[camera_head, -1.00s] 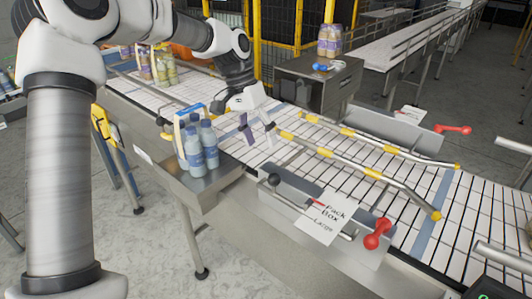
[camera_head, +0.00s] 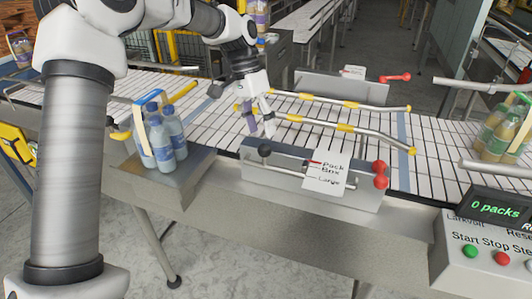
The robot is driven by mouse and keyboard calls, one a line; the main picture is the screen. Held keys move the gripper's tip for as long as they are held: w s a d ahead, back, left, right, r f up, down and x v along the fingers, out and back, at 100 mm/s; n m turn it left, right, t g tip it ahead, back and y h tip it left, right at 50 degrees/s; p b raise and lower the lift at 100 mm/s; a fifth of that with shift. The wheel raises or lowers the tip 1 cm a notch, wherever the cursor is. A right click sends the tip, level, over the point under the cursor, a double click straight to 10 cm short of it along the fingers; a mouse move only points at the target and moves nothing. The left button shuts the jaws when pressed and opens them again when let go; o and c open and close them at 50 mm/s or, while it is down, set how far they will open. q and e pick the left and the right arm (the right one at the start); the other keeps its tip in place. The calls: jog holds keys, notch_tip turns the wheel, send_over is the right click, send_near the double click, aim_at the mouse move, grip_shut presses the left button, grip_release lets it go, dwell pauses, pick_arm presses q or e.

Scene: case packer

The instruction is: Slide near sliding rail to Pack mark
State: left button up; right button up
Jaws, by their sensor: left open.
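The near sliding rail (camera_head: 345,128) is a metal bar with yellow bands over the white conveyor. Its bracket is a grey metal housing (camera_head: 275,172) on the conveyor's front side, with a black knob and red knobs (camera_head: 379,167). A white card (camera_head: 328,173) on the housing lists Pack, Box and Large; a red pointer (camera_head: 314,162) lies at its upper left, near the Pack line. My left gripper (camera_head: 260,128) is open, pointing down at the near rail's left part, above the housing's left end. Whether it touches the rail is unclear. My right gripper is not visible.
The far rail (camera_head: 330,100) runs behind the near one, with its own housing and red handle (camera_head: 397,79). A control box (camera_head: 490,240) reading "0 packs" is at the lower right, below yellowish bottles (camera_head: 498,130).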

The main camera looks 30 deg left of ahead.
aim_at(265, 149)
pick_arm(q)
jog(key=x, duration=0.2)
jog(key=p+x, duration=0.1)
jog(key=x, duration=0.2)
jog(key=shift+s+f+p, duration=0.35)
jog(key=shift+d+f, duration=0.15)
jog(key=shift+f, duration=0.2)
jog(key=shift+w+d, duration=0.1)
jog(key=shift+w, duration=0.05)
jog(key=c, duration=0.3)
grip_shut()
jog(key=shift+r+p, duration=0.2)
jog(key=shift+p, duration=0.35)
jog(key=shift+w+f, duration=0.25)
jog(key=shift+w, duration=0.1)
jog(key=shift+o, duration=1.5)
grip_release()
jog(key=shift+s+r, duration=0.1)
jog(key=shift+s, duration=0.1)
